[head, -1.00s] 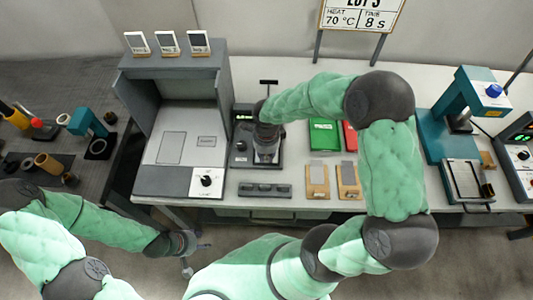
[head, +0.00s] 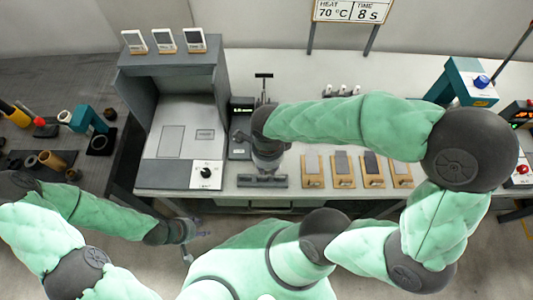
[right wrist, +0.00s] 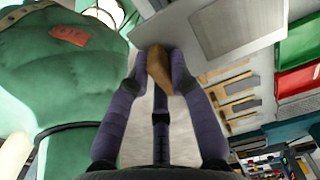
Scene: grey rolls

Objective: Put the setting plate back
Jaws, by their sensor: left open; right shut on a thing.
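My right gripper (head: 268,165) is over the dark grey slotted rack (head: 250,182) at the bench's front edge. In the right wrist view its dark purple fingers (right wrist: 160,70) are shut on a small tan-brown block (right wrist: 156,66). I cannot tell whether this block is part of the setting plate; the rest of it is hidden, and the arm hides it in the head view. Whether it touches the rack is unclear. My left gripper (head: 190,238) is open and empty, low in front of the bench.
Several tan boards with grey inserts (head: 343,168) lie in a row right of the rack. A grey machine (head: 180,150) stands at the left, and a black stand (head: 241,125) is behind my right gripper. A teal press (head: 468,85) stands at the right.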

